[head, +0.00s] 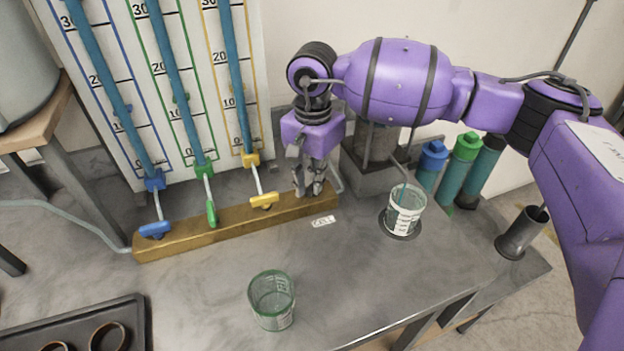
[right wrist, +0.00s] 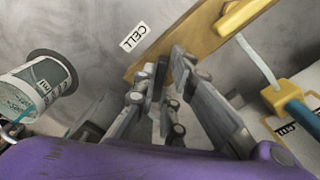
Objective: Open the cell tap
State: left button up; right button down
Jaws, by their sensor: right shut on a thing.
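My right gripper (head: 308,188) points down at the right end of the brass manifold block (head: 235,220), beside the CELL label (head: 323,221). Its fingers are closed around the cell tap there, and they hide the tap's handle, so I cannot tell how it is turned. In the right wrist view the fingers (right wrist: 165,90) come together over the end of the brass block (right wrist: 200,45), near the label (right wrist: 134,37). My left gripper is not in view.
Blue (head: 155,229), green (head: 211,213) and yellow (head: 264,200) taps sit along the block below tall tubes. A beaker (head: 404,210) stands on a round base at right. An empty beaker (head: 272,300) stands in front. A dark tray (head: 75,325) lies front left.

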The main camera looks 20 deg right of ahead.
dwell(0.3)
jog(key=c, duration=1.8)
grip_release()
jog(key=shift+r, duration=0.15)
notch_tip(320, 180, up, 12)
jog(key=shift+f, duration=0.1)
